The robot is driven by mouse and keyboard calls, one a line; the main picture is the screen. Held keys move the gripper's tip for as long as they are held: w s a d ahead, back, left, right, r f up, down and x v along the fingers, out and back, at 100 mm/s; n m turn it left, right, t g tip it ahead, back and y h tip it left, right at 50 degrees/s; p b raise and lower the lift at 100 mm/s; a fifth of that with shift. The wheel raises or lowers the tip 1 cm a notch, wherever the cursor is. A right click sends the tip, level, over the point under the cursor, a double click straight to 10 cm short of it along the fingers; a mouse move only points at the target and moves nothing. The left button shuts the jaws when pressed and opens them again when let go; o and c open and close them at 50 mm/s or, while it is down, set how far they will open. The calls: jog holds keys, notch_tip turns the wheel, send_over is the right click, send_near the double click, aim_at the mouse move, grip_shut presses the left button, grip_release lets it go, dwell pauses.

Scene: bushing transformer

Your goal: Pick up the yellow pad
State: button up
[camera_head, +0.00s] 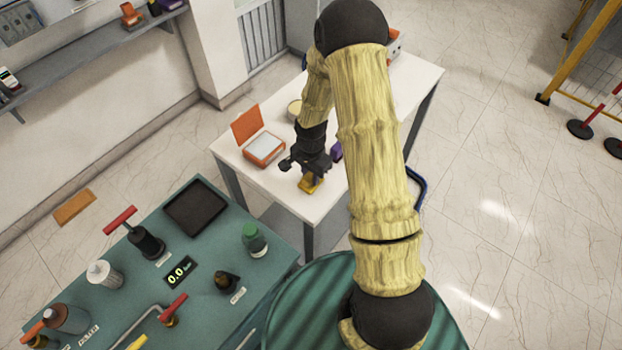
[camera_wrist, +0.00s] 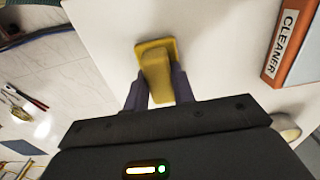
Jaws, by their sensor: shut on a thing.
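The yellow pad (camera_head: 310,184) is on or just above the white table (camera_head: 270,188), near its front edge. It also shows in the wrist view (camera_wrist: 155,68), with a flat base and a raised grip part between my fingers. My gripper (camera_head: 308,174) reaches down from above and is shut on the pad's raised part. In the wrist view my gripper's fingers (camera_wrist: 160,92) stand on both sides of it. Whether the pad's base touches the table cannot be told.
An open orange box (camera_head: 264,149) labelled CLEANER in the wrist view (camera_wrist: 290,42) stands left of my gripper. A purple object (camera_head: 336,152) is close on the right.

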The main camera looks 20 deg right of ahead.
aim_at(311, 174)
jog(key=shift+r, duration=0.1)
notch_tip(311, 174, up, 10)
jog(key=shift+f+b, duration=0.1)
jog(key=shift+b, duration=1.1)
jog(key=o, duration=0.4)
jog(key=shift+c, duration=1.4)
jog(key=shift+f, duration=0.1)
